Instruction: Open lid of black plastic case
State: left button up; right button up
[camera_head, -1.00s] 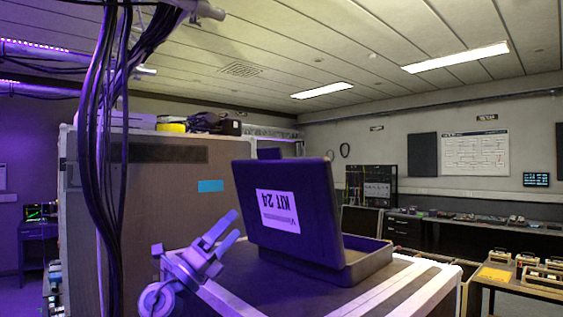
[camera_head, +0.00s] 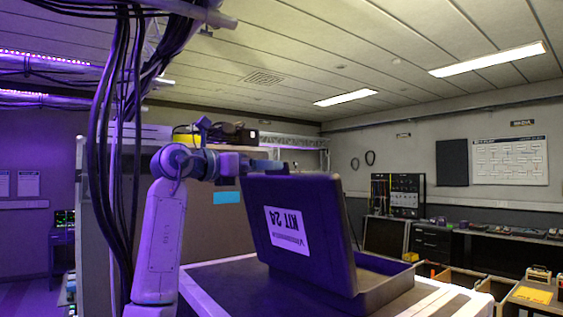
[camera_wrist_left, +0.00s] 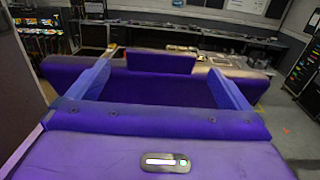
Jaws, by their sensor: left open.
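The black plastic case looks purple under the light and stands on a flat top. Its lid (camera_head: 297,222) is raised and leans back a little, with an upside-down "KIT 2A" label on its outer face. The case base (camera_head: 383,280) is partly hidden behind the lid. My left gripper (camera_head: 268,167) is at the lid's upper edge, near its left corner. In the left wrist view the left gripper (camera_wrist_left: 163,63) is open, with its fingers spread apart. A purple surface, apparently the lid (camera_wrist_left: 160,92), lies between and beyond them. Contact is unclear. My right gripper is not in view.
Dark cables (camera_head: 118,150) hang down close by my left arm. A tall panel with a blue label (camera_head: 227,197) stands behind the arm. Workbenches (camera_head: 480,246) line the far wall.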

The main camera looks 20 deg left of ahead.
pick_arm(q)
jog(key=p+x, duration=0.3)
jog(key=x, duration=0.3)
jog(key=shift+w+d+r, duration=0.15)
jog(key=shift+w+d, duration=0.05)
jog(key=shift+d, duration=0.1)
jog(key=shift+w+d, duration=0.25)
jog(key=shift+w, duration=0.2)
jog(key=shift+f, duration=0.2)
